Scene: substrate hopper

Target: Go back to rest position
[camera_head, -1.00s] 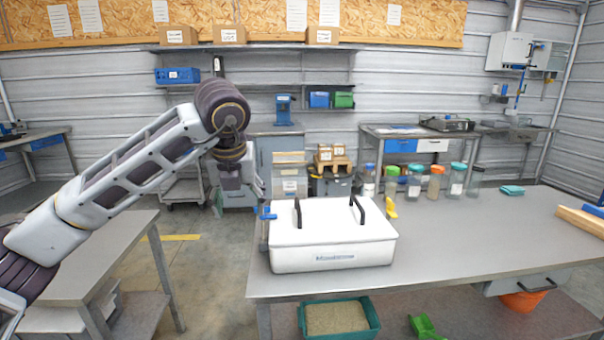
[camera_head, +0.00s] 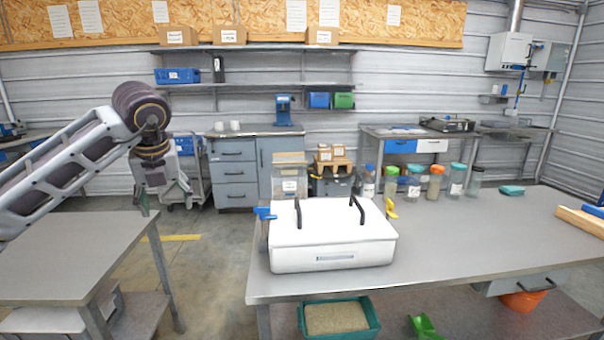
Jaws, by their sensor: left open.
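My left gripper (camera_head: 164,203) hangs at the left of the view, above the floor gap near the corner of the left table. It is open, and I see nothing held in it. It is apart from the white hopper box (camera_head: 332,256), which stands on the right table with two black handles on top and a blue lever (camera_head: 265,213) at its left side. My right gripper is not in view.
The left table (camera_head: 75,255) lies under my left arm. On the right table (camera_head: 440,250), several jars with coloured lids (camera_head: 457,180) and a yellow scoop (camera_head: 391,208) stand behind the box. A green tray (camera_head: 340,318) of substrate sits below. Open floor (camera_head: 215,270) separates the tables.

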